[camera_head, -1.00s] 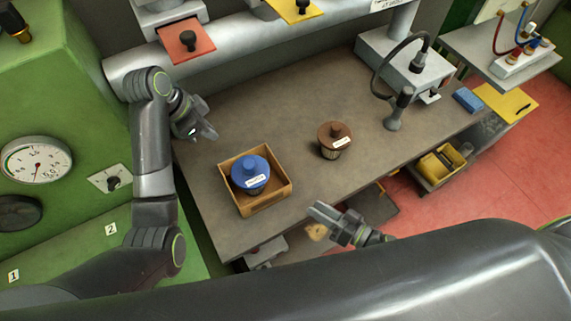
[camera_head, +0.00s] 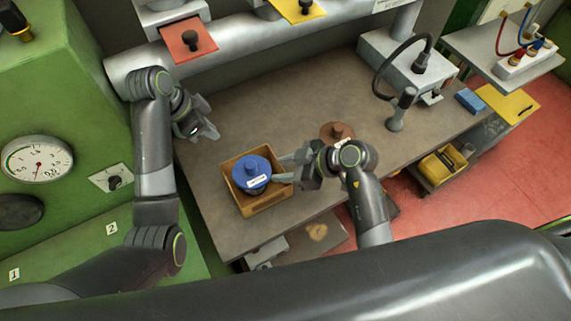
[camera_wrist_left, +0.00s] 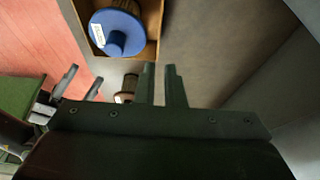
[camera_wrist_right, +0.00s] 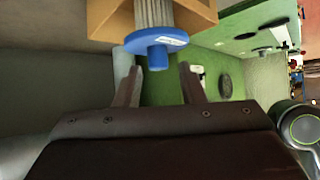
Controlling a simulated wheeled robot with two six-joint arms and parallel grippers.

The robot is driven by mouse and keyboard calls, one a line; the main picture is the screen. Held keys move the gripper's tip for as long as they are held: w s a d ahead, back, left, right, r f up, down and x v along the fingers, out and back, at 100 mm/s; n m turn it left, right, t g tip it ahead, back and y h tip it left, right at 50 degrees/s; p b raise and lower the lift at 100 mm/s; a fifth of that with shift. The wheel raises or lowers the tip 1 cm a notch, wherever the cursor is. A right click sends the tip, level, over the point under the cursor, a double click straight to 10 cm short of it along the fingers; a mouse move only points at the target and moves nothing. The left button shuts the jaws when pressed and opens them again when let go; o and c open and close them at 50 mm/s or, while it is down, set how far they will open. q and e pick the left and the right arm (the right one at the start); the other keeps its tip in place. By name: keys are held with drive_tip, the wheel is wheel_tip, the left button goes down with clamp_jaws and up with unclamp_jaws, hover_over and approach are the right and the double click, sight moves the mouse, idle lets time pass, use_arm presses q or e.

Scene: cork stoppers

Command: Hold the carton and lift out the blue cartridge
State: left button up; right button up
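The blue cartridge (camera_head: 249,172), with a blue lid, a knob and a white label, stands inside the open cardboard carton (camera_head: 263,207) on the bench.
A brown-lidded cartridge (camera_head: 337,131) stands right of the carton, partly hidden behind my right gripper. A grey stand with a hose (camera_head: 397,116) and a blue block (camera_head: 468,100) are farther right. The bench (camera_head: 290,100) is clear behind the carton.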

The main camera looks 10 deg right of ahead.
use_arm(q)
drive_tip(key=x, duration=1.7)
drive_tip(key=shift+f, duration=0.2)
clamp_jaws()
